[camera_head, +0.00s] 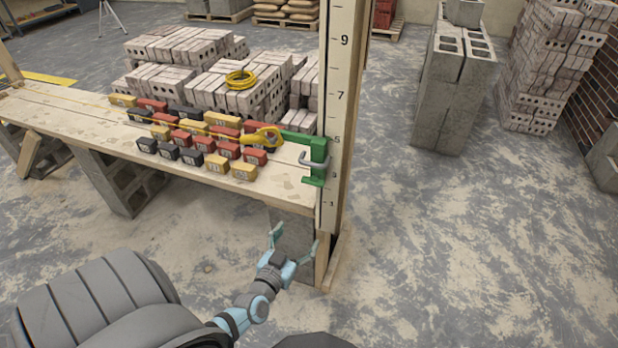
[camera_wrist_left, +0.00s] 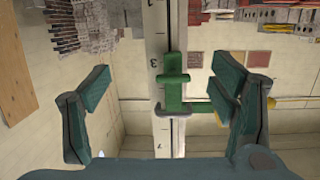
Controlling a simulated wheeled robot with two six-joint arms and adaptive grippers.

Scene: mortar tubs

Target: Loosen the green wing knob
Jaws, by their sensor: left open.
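A green fitting (camera_head: 318,152) is mounted on the upright marked pole (camera_head: 336,100) at the right end of the plank. A grey curved piece (camera_head: 314,161) sticks out from it. In the left wrist view the green fitting (camera_wrist_left: 173,98) is ahead, with a short crosspiece on its face that looks like the wing knob (camera_wrist_left: 173,78). My left gripper (camera_head: 295,243) is open and empty, below the plank end and in front of the pole. In the left wrist view its fingers (camera_wrist_left: 168,92) stand apart on either side of the fitting, not touching it. My right gripper is not in view.
The wooden plank (camera_head: 60,110) carries several red, yellow and dark blocks and a yellow tape measure (camera_head: 264,137). Brick stacks (camera_head: 210,70) stand behind it. A concrete block (camera_head: 122,183) supports it.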

